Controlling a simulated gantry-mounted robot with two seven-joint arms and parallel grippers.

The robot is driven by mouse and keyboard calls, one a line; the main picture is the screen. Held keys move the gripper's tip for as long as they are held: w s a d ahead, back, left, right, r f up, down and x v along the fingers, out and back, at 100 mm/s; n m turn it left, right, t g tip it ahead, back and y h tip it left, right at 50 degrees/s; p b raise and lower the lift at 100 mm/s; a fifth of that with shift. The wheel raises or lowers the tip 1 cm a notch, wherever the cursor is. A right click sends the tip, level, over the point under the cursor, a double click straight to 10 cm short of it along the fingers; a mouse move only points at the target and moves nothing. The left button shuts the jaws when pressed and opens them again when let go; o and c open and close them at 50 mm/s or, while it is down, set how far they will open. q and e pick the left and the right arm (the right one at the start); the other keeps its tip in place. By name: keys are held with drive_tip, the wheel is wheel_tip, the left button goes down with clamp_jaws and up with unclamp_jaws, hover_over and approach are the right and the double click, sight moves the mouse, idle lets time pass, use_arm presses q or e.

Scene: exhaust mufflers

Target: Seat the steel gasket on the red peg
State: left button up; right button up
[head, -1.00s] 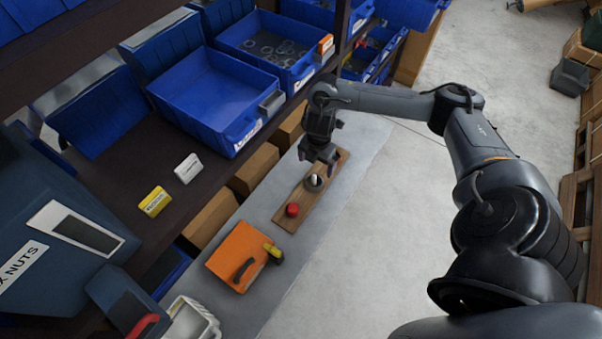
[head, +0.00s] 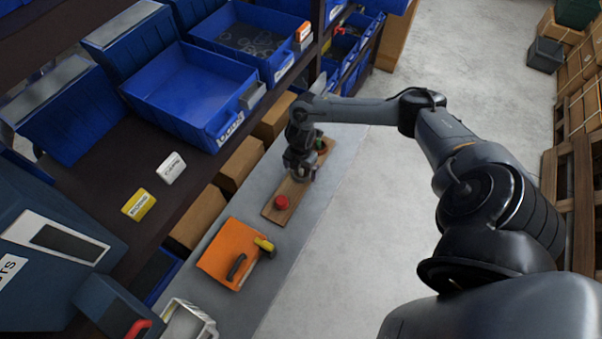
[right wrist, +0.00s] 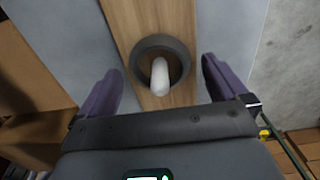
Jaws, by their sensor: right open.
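The wooden board (head: 272,213) lies on the grey bench with a red peg (head: 282,202) standing near its front end. A dark grey ring, the steel gasket (right wrist: 138,63), lies around a white peg (right wrist: 160,77) on the board in the right wrist view. In the head view my right gripper (head: 300,176) is over this part of the board and hides the gasket and white peg. My right gripper is open, with its two purple fingers (right wrist: 160,80) on either side of the gasket, apart from it. My left gripper is not in view.
An orange case (head: 229,252) with a yellow-and-black item (head: 264,245) lies in front of the board. A green piece (head: 320,145) shows at the board's far end. Blue bins (head: 185,92) fill the shelf at left, above cardboard boxes (head: 241,163).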

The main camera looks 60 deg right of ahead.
drive_tip(key=shift+f, duration=0.3)
drive_tip(key=c, duration=1.1)
drive_tip(key=shift+o, duration=0.2)
drive_tip(key=shift+r, duration=0.1)
